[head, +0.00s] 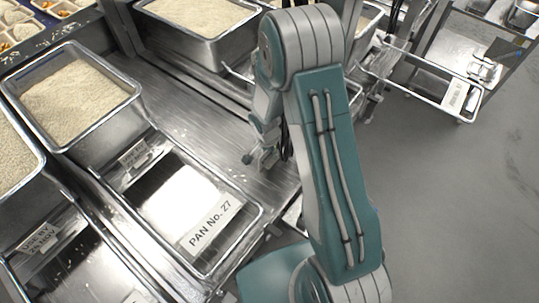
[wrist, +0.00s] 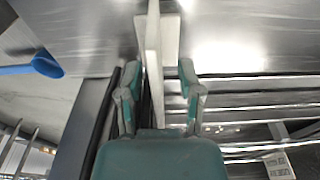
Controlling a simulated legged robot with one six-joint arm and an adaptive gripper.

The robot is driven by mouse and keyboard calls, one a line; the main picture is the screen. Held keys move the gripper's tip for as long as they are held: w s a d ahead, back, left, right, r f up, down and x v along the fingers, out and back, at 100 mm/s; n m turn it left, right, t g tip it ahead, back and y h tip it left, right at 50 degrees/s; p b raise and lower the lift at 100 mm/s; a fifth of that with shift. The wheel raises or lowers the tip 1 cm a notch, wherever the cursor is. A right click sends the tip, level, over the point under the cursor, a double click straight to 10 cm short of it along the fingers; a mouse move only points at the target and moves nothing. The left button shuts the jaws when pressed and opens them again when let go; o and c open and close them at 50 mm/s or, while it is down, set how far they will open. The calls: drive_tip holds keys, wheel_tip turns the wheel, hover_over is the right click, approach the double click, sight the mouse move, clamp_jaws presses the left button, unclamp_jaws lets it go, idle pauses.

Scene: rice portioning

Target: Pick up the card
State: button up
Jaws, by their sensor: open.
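My gripper (head: 262,153) is low over the metal counter in the head view, partly hidden by my arm. In the wrist view its two fingers (wrist: 160,92) are open and apart. A thin pale upright piece (wrist: 153,60) stands between them, seen nearly edge-on; I cannot tell whether it is a card or whether a finger touches it. A white card reading PAN No. 27 (head: 211,227) lies at the front of an empty metal pan (head: 255,222), left of my gripper. Other printed cards are at the lower left (head: 40,239), behind the empty pan (head: 133,154) and on the right-hand rack (head: 456,94).
Rice-filled pans stand at the left (head: 75,97) and top (head: 200,17). A wire rack (head: 420,92) juts out at the right over grey floor (head: 470,190). In the wrist view a blue utensil (wrist: 35,66) lies at the left and a printed card (wrist: 278,165) shows lower right.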

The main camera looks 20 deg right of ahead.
drive_tip(key=shift+f, duration=0.1)
clamp_jaws()
idle(0.4)
